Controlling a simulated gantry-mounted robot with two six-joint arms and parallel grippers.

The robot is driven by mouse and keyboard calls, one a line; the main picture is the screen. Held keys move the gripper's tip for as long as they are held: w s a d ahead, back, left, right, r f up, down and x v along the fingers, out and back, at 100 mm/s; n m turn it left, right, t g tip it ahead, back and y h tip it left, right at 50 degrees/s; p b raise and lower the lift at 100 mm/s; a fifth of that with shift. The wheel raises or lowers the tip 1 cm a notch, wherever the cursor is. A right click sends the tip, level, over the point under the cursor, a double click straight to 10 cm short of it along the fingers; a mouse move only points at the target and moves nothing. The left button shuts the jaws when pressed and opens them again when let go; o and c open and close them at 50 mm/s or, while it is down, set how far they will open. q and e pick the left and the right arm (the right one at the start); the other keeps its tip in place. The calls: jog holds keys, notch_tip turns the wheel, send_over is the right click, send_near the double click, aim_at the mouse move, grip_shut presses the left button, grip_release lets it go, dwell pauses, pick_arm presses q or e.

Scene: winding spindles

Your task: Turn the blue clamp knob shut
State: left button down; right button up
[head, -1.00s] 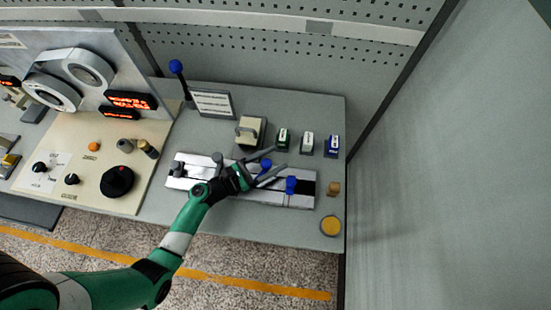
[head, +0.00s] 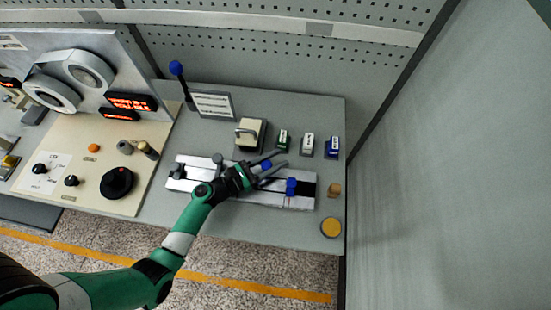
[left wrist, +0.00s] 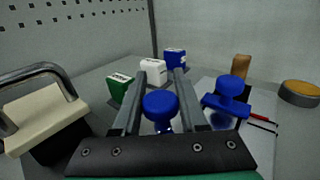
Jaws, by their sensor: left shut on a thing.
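The blue knob (left wrist: 160,104) stands between the two fingers of my left gripper (left wrist: 155,88) in the left wrist view, and the fingers are shut on it. In the head view the same knob (head: 266,165) shows as a small blue spot between the fingers of my left gripper (head: 284,159), above the pale metal rail fixture (head: 240,194). A second blue knob on a blue block (head: 291,186) sits farther right on the rail; it also shows right of the fingers in the left wrist view (left wrist: 229,86). My right gripper is not in view.
Behind the rail stand a beige block with a grey handle (head: 250,134) and green (head: 283,139), white (head: 307,144) and blue (head: 332,147) labelled blocks. A control panel (head: 85,180) is on the left.

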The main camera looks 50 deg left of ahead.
pick_arm(q)
jog(key=shift+y, duration=0.3)
jog(key=n+y, duration=0.1)
jog(key=n+y+b, duration=0.1)
jog(key=y+b, duration=0.1)
jog(key=shift+a+f+n+t+y, duration=0.15)
jog(key=shift+a+n+t+y, duration=0.15)
jog(key=shift+n+y, duration=0.1)
jog(key=shift+a+n+y+b, duration=0.15)
jog(key=shift+n+y+b, duration=0.35)
jog(key=shift+y, duration=0.3)
jog(key=shift+a+n+y+b, duration=0.15)
jog(key=shift+n+y+b, duration=0.3)
jog(key=shift+y, duration=0.35)
jog(key=shift+a+n+y, duration=0.15)
jog(key=shift+n+y, duration=0.4)
jog(key=shift+y, duration=0.15)
jog(key=shift+r+b, duration=0.2)
jog(key=shift+b, duration=0.1)
jog(key=shift+c, duration=2.2)
grip_release()
jog(key=shift+s, duration=0.15)
